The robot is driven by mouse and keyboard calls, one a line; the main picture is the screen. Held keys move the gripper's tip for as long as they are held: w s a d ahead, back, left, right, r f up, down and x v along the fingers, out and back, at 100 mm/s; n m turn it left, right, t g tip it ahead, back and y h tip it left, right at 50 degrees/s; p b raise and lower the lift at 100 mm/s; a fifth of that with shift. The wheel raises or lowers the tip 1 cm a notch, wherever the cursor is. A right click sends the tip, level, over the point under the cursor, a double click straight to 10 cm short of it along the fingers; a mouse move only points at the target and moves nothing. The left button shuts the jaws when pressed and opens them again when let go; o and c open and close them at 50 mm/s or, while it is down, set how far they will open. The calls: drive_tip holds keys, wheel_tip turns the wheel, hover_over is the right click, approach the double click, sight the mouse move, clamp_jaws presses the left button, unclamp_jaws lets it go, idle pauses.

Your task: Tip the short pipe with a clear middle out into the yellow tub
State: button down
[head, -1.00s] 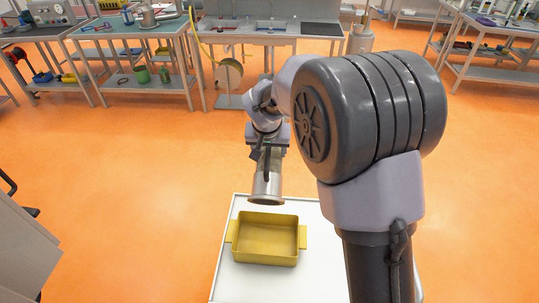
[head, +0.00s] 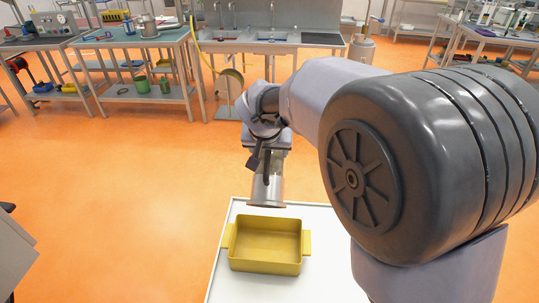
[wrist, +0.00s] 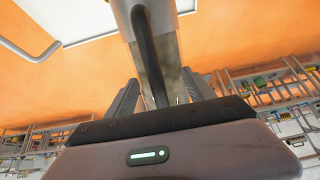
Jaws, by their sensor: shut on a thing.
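The yellow tub (head: 264,267) sits upright on a white-topped table; the inside that I can see is empty. The short pipe (head: 266,194) is held above and just behind the tub's far rim in the head view, with its flanged end down. In the wrist view the pipe (wrist: 170,60) shows a see-through middle, a metal flange and a dark bar along its side. My gripper (head: 267,150) is shut on the pipe, with a finger on either side in the wrist view (wrist: 157,98). The pipe's contents cannot be made out.
The white tabletop (head: 225,285) is bare around the tub. My arm hides the table's right part. A sink bench (head: 270,45) and a workbench (head: 140,42) with tools stand at the back, across open orange floor.

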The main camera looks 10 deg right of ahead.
drive_tip(key=shift+s+f+b, duration=0.15)
drive_tip(key=shift+f+b, duration=0.2)
drive_tip(key=shift+b, duration=0.85)
drive_tip(key=shift+s+a+f+t+b, duration=0.15)
drive_tip(key=shift+t+b, duration=0.15)
drive_tip(key=shift+b, duration=0.45)
drive_tip(key=b, duration=0.4)
drive_tip(key=shift+s+f+t, duration=0.35)
drive_tip(key=shift+s+t, duration=0.05)
drive_tip(key=b, duration=0.3)
drive_tip(key=shift+s+f, duration=0.25)
drive_tip(key=shift+s, duration=0.05)
drive_tip(key=shift+s+a+f+t+b, duration=0.1)
drive_tip(key=shift+t+b, duration=0.2)
drive_tip(key=shift+b, duration=0.25)
drive_tip(key=s+f+t+b, duration=0.1)
drive_tip(key=b, duration=0.4)
drive_tip(key=shift+s+a+h, duration=0.1)
drive_tip(key=shift+s+h, duration=0.05)
drive_tip(key=shift+h, duration=0.15)
drive_tip(key=shift+r, duration=0.1)
